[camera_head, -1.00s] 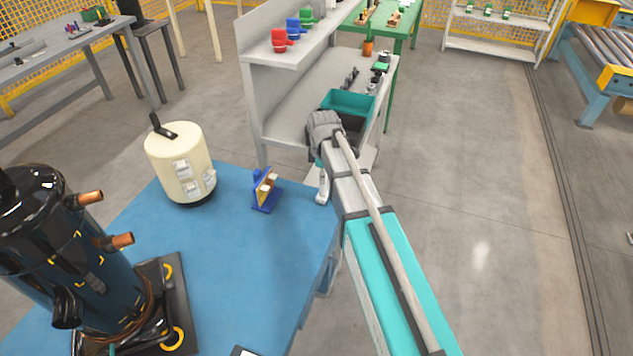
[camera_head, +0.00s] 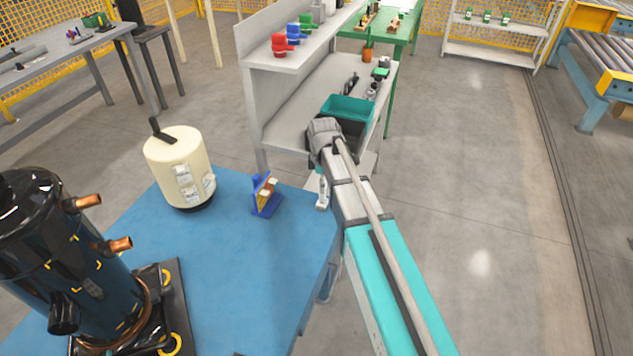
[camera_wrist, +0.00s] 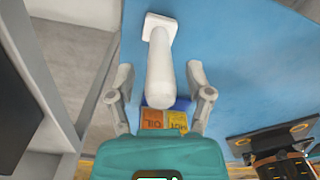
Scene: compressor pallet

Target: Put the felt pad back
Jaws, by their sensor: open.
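My gripper (camera_wrist: 160,100) points down over the right part of the blue table, its two grey fingers apart. A white rounded post-like object with a square end (camera_wrist: 160,60) lies between and beyond the fingers in the wrist view; contact cannot be told. In the head view, my gripper (camera_head: 322,188) is by the table's right edge, right of a small blue stand (camera_head: 266,197) with pale and yellow cards. The stand shows partly in the wrist view (camera_wrist: 182,104), with orange labels. I cannot single out a felt pad. A cream cylinder (camera_head: 178,160) with white patches stands left of the stand.
A black compressor (camera_head: 60,250) with copper stubs stands at the front left of the blue table (camera_head: 225,260). A grey shelf bench (camera_head: 290,125) holding a teal bin (camera_head: 347,108) is just behind. Open floor (camera_head: 480,200) lies to the right.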

